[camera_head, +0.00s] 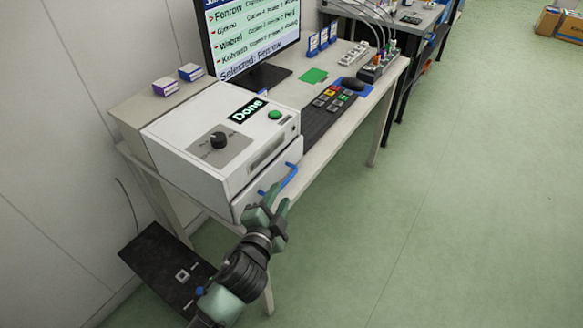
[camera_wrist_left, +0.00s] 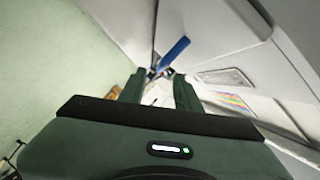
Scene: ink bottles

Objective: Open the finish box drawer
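The finish box (camera_head: 215,140) is a white box on the near end of the desk. Contact is unclear. My right gripper is out of view.
A monitor (camera_head: 250,35), keyboard (camera_head: 318,118), green card (camera_head: 314,75) and power strip (camera_head: 378,68) are on the desk. A black panel (camera_head: 165,265) is low at left.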

